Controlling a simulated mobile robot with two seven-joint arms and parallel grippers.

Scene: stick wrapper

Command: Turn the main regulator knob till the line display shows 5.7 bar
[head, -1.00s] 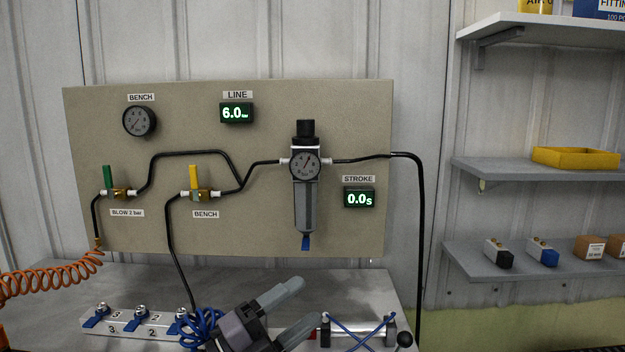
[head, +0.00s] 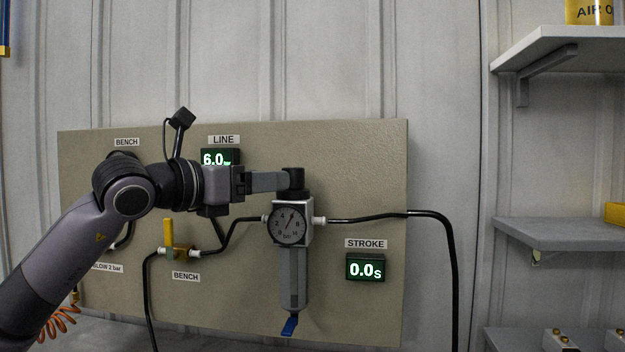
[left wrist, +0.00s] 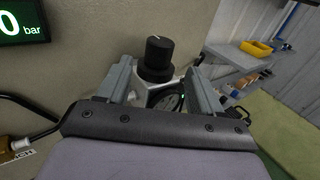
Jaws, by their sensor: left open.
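The main regulator has a black knob (head: 293,180) on top, a round gauge (head: 289,222) and a grey bowl below. In the left wrist view the knob (left wrist: 158,58) has a small pale mark on its top. My left gripper (head: 285,181) is at the knob's height; in the left wrist view its fingers (left wrist: 160,75) are apart, one on each side of the knob. I cannot tell whether either finger touches it. My right gripper is not in view.
The stroke display (head: 366,268) reads 0.0 s. A yellow-handled bench valve (head: 169,240) and black hoses run across the beige panel (head: 340,160) below my arm. Grey shelves (head: 560,233) stand at the right. My arm covers much of the bench gauge.

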